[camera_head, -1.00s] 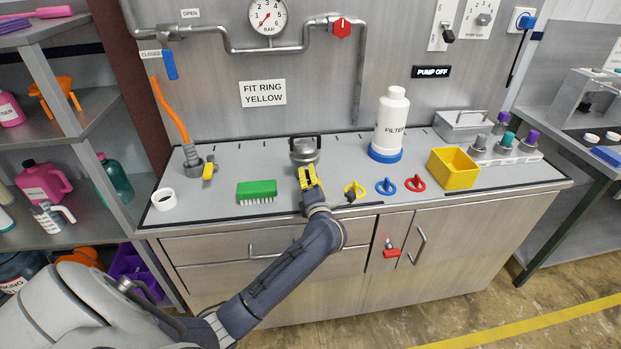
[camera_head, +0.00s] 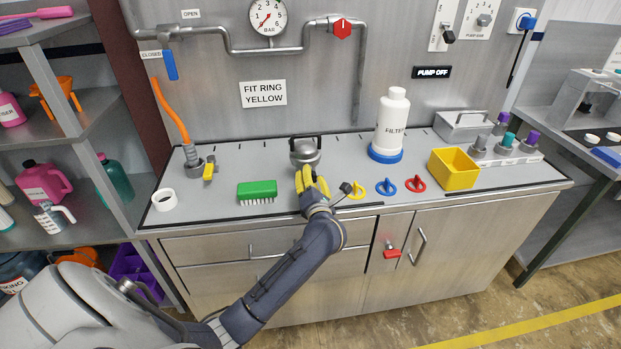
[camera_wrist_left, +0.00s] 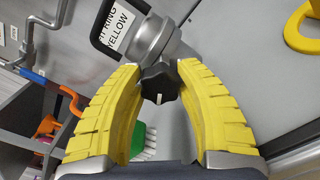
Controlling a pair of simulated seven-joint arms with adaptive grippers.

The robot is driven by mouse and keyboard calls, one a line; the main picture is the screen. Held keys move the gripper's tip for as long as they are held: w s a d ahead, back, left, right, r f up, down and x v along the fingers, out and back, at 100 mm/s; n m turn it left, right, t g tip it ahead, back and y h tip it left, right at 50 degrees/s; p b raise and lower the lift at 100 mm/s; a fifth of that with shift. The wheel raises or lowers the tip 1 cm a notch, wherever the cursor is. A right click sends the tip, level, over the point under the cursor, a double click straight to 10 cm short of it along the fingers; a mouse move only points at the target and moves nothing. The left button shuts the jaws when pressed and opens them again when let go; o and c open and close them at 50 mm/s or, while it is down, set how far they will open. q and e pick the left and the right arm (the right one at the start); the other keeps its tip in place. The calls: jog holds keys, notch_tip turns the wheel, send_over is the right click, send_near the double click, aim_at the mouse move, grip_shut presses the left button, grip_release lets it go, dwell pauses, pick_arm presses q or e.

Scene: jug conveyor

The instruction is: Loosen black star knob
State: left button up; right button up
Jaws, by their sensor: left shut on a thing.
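The black star knob (camera_wrist_left: 160,84) with a white mark shows in the left wrist view, at the front of a grey metal body (camera_wrist_left: 157,40) with a black handle. That metal body (camera_head: 304,152) also stands on the bench in the head view, where my gripper hides the knob. My left gripper (camera_head: 309,177) reaches in from the front. Its yellow fingers (camera_wrist_left: 160,73) are on either side of the knob and shut on it. My right gripper is in neither view.
A green brush (camera_head: 257,189) lies left of my gripper. Yellow (camera_head: 355,188), blue (camera_head: 386,187) and red (camera_head: 415,184) rings lie to its right. The white filter bottle (camera_head: 389,125) and an open yellow box (camera_head: 454,169) stand farther right.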

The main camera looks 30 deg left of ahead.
pick_arm(q)
jog(key=shift+r, duration=0.1)
jog(key=o, duration=1.3)
jog(key=shift+c, duration=0.2)
jog(key=v, duration=1.2)
